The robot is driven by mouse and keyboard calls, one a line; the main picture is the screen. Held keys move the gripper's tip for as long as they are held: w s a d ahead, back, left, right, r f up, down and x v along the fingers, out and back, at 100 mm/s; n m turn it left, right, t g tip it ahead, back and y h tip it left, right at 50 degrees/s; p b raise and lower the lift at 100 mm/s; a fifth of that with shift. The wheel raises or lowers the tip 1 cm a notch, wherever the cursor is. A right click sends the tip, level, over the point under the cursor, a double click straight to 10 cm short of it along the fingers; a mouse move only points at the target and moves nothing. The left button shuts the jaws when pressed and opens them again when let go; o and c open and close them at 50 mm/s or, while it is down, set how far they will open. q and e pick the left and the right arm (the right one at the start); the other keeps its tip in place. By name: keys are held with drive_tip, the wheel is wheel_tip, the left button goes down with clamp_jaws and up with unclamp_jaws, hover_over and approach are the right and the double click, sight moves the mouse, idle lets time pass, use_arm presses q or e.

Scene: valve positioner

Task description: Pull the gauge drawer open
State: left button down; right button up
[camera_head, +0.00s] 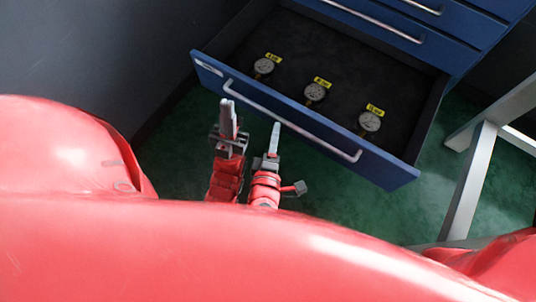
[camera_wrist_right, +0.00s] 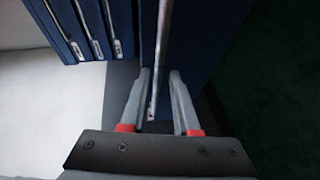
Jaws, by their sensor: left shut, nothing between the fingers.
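The gauge drawer (camera_head: 293,128) is a blue drawer standing well out of the cabinet, its dark inside showing three round gauges (camera_head: 314,92) with yellow tags. Its long silver bar handle (camera_head: 290,122) runs along the front. My right gripper (camera_head: 275,134) is at the handle's middle. In the right wrist view its two fingers (camera_wrist_right: 160,95) are apart, with the handle bar (camera_wrist_right: 162,50) in line with the gap between them; contact cannot be seen. My left gripper (camera_head: 228,108) is shut and empty, left of the right one, in front of the drawer.
More closed blue drawers (camera_head: 455,22) with silver handles are above. A light metal frame (camera_head: 470,180) stands at the right. A grey wall is at the left. Green floor (camera_head: 345,205) shows below the drawer.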

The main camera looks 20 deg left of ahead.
drive_tip(key=s+d+r+p, duration=0.1)
drive_tip(key=s+r+p, duration=0.1)
drive_tip(key=s, duration=0.9)
drive_tip(key=shift+s, duration=0.25)
